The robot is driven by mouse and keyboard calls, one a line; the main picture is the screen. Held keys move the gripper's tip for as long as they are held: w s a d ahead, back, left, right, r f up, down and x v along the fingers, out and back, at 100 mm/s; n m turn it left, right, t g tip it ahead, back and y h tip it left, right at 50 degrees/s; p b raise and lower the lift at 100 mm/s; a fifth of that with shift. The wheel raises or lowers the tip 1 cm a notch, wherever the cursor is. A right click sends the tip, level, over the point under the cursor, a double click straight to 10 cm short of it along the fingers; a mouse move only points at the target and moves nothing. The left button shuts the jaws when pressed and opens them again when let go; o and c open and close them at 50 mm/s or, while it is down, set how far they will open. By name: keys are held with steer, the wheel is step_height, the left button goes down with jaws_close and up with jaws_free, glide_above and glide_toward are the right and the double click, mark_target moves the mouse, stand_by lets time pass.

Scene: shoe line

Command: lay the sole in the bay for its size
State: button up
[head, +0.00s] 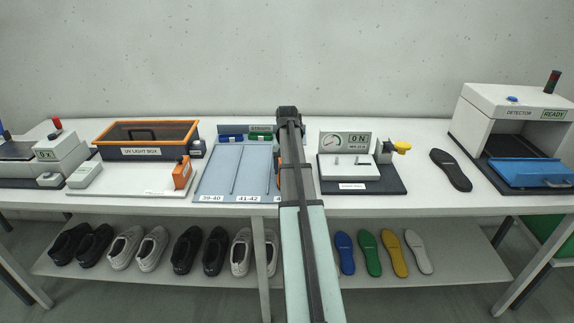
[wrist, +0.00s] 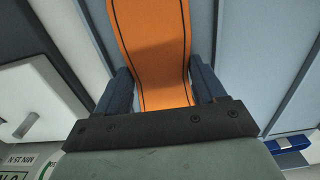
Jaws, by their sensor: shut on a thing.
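My gripper (wrist: 162,82) is shut on an orange sole (wrist: 152,40) with a dark line along its edges, seen in the wrist view. The sole extends forward beyond the fingers, and its far end is cut off by the frame. In the head view my arm hides the gripper; only a sliver of orange (head: 279,172) shows at the arm's left edge. The blue-grey sorting tray (head: 214,175) has bays split by thin dividers. Two labels read 39-40 and 41-42; the third is mostly hidden. The sole appears above the tray's right part. I cannot read a size on the sole.
A force tester (head: 345,168) reading 0 N stands right of the tray. A UV light box (head: 150,153) stands left. Blue and green items (head: 231,138) sit at the tray's back. Shoes and soles line the lower shelf.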

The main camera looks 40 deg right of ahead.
steer(key=o, duration=1.4)
step_height(320, 180, up, 14)
steer(key=shift+f, duration=0.1)
stand_by(0.4)
